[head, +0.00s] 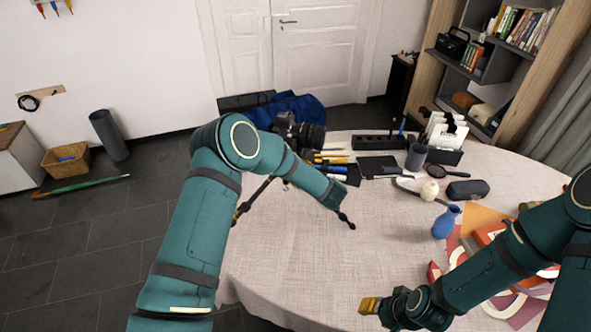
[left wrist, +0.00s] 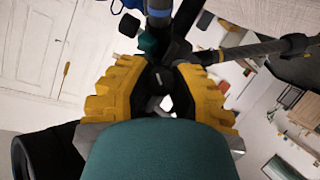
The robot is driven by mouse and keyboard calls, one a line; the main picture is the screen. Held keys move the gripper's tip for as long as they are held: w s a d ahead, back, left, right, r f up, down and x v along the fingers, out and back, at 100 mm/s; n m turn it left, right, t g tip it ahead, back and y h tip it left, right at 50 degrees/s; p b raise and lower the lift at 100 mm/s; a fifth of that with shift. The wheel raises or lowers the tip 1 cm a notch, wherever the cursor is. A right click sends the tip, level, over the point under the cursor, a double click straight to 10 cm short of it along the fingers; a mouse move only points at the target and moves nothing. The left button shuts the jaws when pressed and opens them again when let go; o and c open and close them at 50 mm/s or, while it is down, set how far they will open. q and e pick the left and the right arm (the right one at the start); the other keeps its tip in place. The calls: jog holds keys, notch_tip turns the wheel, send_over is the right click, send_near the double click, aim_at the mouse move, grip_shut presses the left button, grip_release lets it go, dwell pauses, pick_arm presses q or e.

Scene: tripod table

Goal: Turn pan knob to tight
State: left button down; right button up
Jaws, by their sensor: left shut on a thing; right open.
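The black camera (head: 298,130) sits on the tripod (head: 252,200), whose legs stand out from behind my left arm in the head view. My left gripper (left wrist: 160,98) shows its yellow fingers in the left wrist view, shut on a small dark part at the tripod head, which looks like the pan knob. The fingers and my green link hide most of it, so its turn cannot be read. My left arm hides this gripper in the head view. My right gripper (head: 372,305) is open and empty over the table's front edge, well apart from the tripod.
The round table (head: 310,255) has a pale cloth and is clear in its front middle. A blue vase (head: 446,222), a dark case (head: 468,190), a magnifier (head: 437,171) and a pen cup (head: 416,157) stand to the right and back. A bookshelf (head: 490,60) is behind.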

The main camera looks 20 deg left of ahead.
pick_arm(q)
jog(key=shift+d+f, duration=0.1)
jog(key=shift+f, duration=0.05)
jog(key=c, duration=0.8)
grip_release()
jog(key=v, duration=1.2)
